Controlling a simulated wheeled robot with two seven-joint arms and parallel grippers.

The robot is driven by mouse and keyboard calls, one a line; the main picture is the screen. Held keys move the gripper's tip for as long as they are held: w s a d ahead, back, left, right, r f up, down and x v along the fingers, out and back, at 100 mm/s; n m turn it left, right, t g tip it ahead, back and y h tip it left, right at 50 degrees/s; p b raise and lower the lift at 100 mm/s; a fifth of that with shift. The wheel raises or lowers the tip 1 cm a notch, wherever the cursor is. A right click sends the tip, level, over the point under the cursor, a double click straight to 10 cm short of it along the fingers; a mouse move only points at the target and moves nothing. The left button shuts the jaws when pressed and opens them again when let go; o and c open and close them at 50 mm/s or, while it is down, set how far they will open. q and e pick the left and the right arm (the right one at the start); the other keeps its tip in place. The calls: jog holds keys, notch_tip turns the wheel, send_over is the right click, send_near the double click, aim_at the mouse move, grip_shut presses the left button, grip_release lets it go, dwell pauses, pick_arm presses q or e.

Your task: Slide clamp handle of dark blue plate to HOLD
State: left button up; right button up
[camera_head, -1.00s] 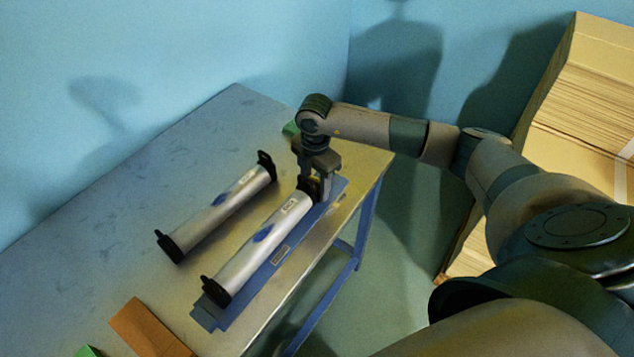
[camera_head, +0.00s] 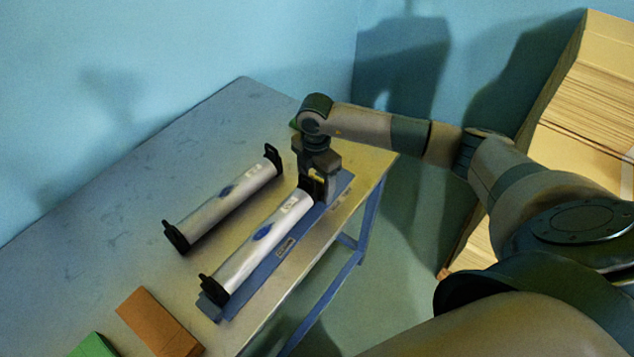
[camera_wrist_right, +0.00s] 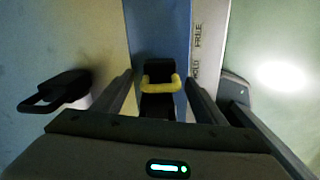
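The dark blue plate (camera_head: 285,248) lies along the table's front edge under the nearer silver roll (camera_head: 255,245), which has black end pieces. At its far end my right gripper (camera_head: 318,197) points down. In the right wrist view a yellow clamp handle (camera_wrist_right: 161,84) on a black block stands between my right gripper's fingers (camera_wrist_right: 160,95), with a small gap on each side. The fingers look open. A pale strip (camera_wrist_right: 208,40) beside the plate reads FREE, with another word, partly hidden, probably HOLD. My left gripper is not in view.
A second silver roll (camera_head: 228,203) with black end pieces (camera_wrist_right: 55,90) lies parallel, on the wall side. A brown block (camera_head: 158,322) and a green block (camera_head: 94,345) lie at the near left. Stacked cardboard (camera_head: 575,110) stands at the right. The table's left part is clear.

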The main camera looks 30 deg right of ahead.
aim_at(316, 179)
jog(key=shift+d+r, duration=0.1)
jog(key=shift+r, duration=0.05)
pick_arm(q)
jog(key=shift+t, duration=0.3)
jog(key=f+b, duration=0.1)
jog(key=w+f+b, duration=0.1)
jog(key=b, duration=0.1)
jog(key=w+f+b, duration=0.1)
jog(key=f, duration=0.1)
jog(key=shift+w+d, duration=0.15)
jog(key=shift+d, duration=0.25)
pick_arm(e)
notch_tip(316, 179, up, 17)
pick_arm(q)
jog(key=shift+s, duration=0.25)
